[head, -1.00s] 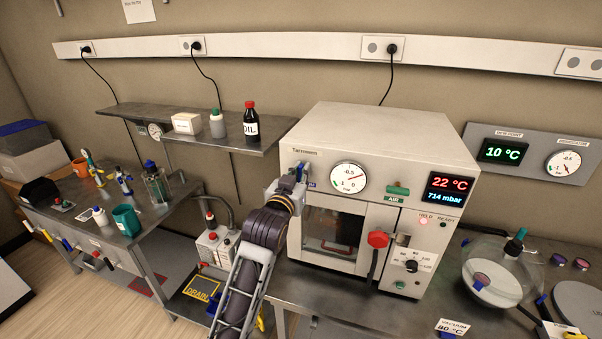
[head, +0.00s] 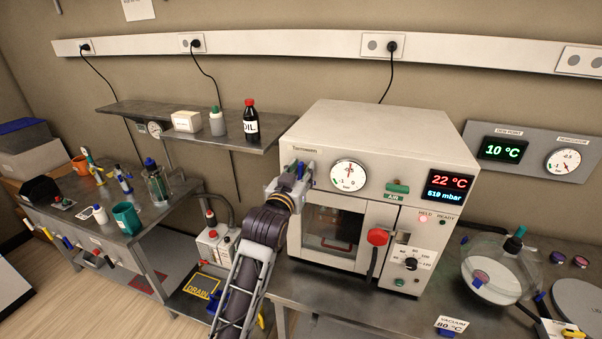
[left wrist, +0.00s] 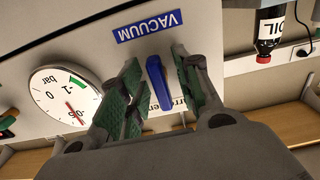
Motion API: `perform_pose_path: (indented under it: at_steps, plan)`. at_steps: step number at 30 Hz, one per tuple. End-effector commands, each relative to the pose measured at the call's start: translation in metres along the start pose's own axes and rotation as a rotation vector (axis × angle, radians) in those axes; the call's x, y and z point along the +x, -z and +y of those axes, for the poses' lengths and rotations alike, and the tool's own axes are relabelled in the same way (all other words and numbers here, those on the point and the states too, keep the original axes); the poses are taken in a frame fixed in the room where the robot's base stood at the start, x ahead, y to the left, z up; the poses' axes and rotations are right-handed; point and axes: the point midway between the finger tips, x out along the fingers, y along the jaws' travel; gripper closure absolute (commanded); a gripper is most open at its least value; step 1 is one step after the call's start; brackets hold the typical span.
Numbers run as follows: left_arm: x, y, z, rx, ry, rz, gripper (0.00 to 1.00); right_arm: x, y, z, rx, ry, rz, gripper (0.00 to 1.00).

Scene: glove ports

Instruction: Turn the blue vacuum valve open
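The blue vacuum valve handle (left wrist: 158,80) shows in the left wrist view below the blue VACUUM label (left wrist: 148,26), on the white front of the vacuum oven (head: 375,143). My left gripper (left wrist: 156,84) is open, with its green-padded fingers on either side of the handle. A gap shows between the handle and each finger. In the head view my left gripper (head: 297,174) is at the oven's upper left front corner and largely hides the valve. The oven display (head: 450,187) reads 22 °C and about 519 mbar. My right gripper is not in view.
A round pressure gauge (head: 348,175) sits just right of the valve. A green AIR handle (head: 397,188) and a red door knob (head: 377,236) are further right. A shelf with an oil bottle (head: 251,122) is behind on the left. A glass vessel (head: 500,275) stands at right.

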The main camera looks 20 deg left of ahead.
Motion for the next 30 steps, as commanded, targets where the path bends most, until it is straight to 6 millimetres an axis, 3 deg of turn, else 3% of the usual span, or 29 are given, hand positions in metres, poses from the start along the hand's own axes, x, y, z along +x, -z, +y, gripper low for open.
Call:
perform_pose_path:
  at_steps: [11,30]
  plan:
    - [-0.014,0.000,0.000,0.001,0.000,0.001,0.67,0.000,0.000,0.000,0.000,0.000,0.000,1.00]
    - [-0.067,-0.001,0.000,0.000,-0.001,-0.001,0.67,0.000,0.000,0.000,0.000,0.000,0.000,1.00]
